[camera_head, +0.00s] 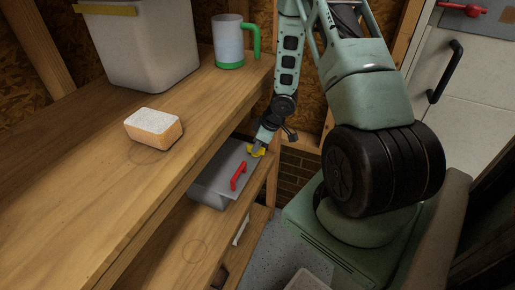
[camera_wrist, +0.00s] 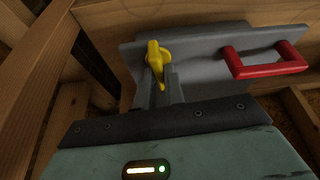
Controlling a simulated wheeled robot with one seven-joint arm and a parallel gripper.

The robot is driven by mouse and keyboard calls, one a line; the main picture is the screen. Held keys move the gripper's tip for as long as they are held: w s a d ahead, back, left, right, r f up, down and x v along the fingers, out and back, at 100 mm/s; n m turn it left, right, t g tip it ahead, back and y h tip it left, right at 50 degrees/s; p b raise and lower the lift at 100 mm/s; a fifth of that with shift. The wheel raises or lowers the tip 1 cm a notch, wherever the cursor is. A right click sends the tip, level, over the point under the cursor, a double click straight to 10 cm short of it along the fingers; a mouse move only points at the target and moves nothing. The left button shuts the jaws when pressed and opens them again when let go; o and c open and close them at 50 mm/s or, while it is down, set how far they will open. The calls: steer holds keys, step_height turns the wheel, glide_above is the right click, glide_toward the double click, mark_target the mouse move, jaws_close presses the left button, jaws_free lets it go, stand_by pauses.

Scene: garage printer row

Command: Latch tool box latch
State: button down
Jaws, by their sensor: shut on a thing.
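The grey tool box (camera_head: 208,190) sits on the shelf below the bench top, with a red handle (camera_head: 238,176) on its face. Its yellow latch (camera_head: 258,151) is near the far end of the box. In the wrist view the latch (camera_wrist: 157,62) stands left of the red handle (camera_wrist: 265,68), on the grey box face (camera_wrist: 205,50). My gripper (camera_wrist: 160,80) is shut on the yellow latch, with a grey finger on each side of it. It also shows at the box in the head view (camera_head: 256,148). The lower part of the latch is partly hidden between the fingers.
On the wooden bench top (camera_head: 90,170) are a sponge (camera_head: 154,128), a white and green mug (camera_head: 230,45) and a pale bin (camera_head: 140,45). A wooden post stands close to the box's far end. Wooden framing (camera_wrist: 38,75) borders my gripper at left.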

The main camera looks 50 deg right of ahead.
steer(key=shift+m+h+b, duration=0.3)
steer(key=shift+m, duration=0.5)
steer(key=c, duration=1.5)
jaws_free()
steer(key=p+v, duration=0.8)
steer(key=v, duration=0.9)
steer(key=shift+s+r, duration=0.15)
steer(key=shift+r, duration=0.05)
